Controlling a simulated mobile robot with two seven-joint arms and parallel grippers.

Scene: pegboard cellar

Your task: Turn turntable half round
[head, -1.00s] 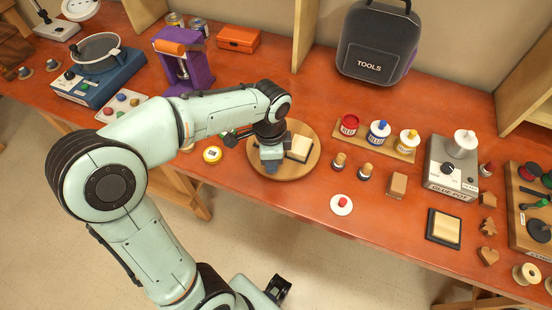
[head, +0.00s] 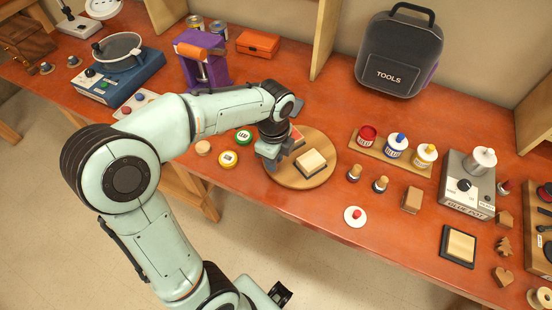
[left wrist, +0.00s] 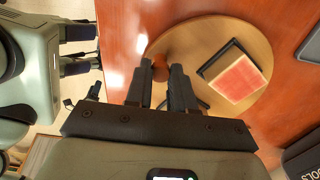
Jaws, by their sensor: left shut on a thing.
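The turntable is a round wooden disc (head: 322,171) on the red-brown bench; it also shows in the left wrist view (left wrist: 190,38). A cream-topped block (head: 311,161) sits on it in the head view. A red piece (head: 297,135) shows partly behind my gripper. My left gripper (head: 271,160) is at the disc's left edge. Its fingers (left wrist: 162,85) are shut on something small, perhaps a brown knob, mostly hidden.
A white disc with a red knob (head: 355,216) lies in front.

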